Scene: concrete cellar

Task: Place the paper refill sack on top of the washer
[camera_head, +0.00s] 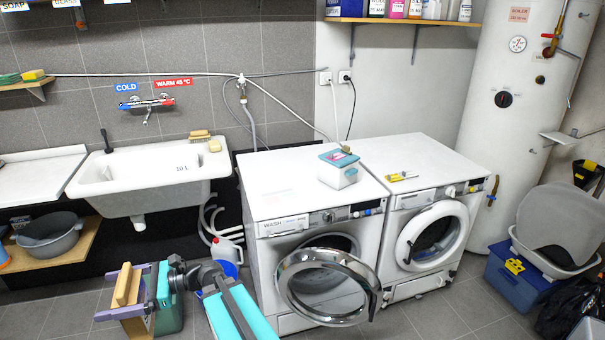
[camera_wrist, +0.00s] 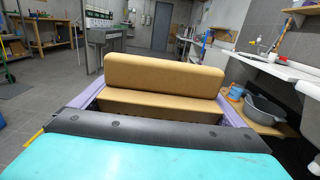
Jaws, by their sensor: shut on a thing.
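My gripper (camera_head: 119,291) is at the lower left in the head view, in front of and below the sink. Its purple fingers are shut on a tan, block-like thing, which I take to be the paper refill sack (camera_head: 123,284). The wrist view also shows the sack (camera_wrist: 164,74) between the two fingers, with a raised upper part and a lower ledge. The washer (camera_head: 282,182) is the left white machine, marked WASH, right of my gripper. Its round door (camera_head: 329,287) stands open. A white box with a teal lid (camera_head: 339,170) stands on the washer's top.
A second white machine (camera_head: 416,157) adjoins the washer on the right, with a small yellow item (camera_head: 401,176) on top. The sink (camera_head: 150,180) and a shelf with a grey basin (camera_head: 50,237) are left. The washer's top has bare room left of the box.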

